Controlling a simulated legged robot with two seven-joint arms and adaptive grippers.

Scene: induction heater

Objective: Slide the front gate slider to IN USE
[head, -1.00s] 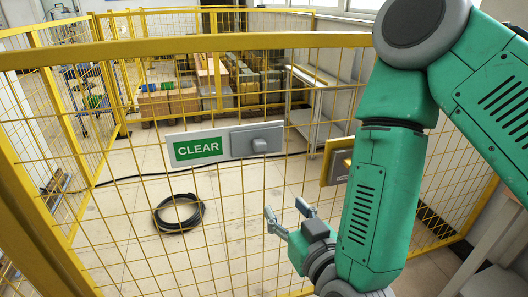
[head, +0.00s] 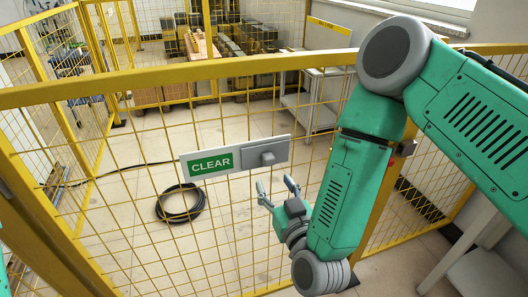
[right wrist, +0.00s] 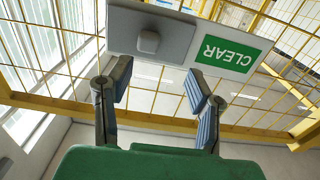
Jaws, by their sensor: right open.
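The gate slider is a grey plate on the yellow mesh gate, with a square grey knob (head: 268,158) on its right part. A green CLEAR label (head: 211,163) shows on its left part. In the right wrist view the knob (right wrist: 148,41) and the CLEAR label (right wrist: 228,54) appear upside down. My right gripper (head: 276,188) is open and empty, just below the knob in the head view. In the right wrist view its two fingers (right wrist: 160,78) are spread, with the knob beyond them and apart from them. My left gripper is not in view.
The yellow gate rail (head: 200,74) runs above the slider. Behind the mesh, a coil of black cable (head: 180,203) lies on the floor. Crates and a metal rack (head: 310,105) stand further back. A white table (head: 480,255) is at the lower right.

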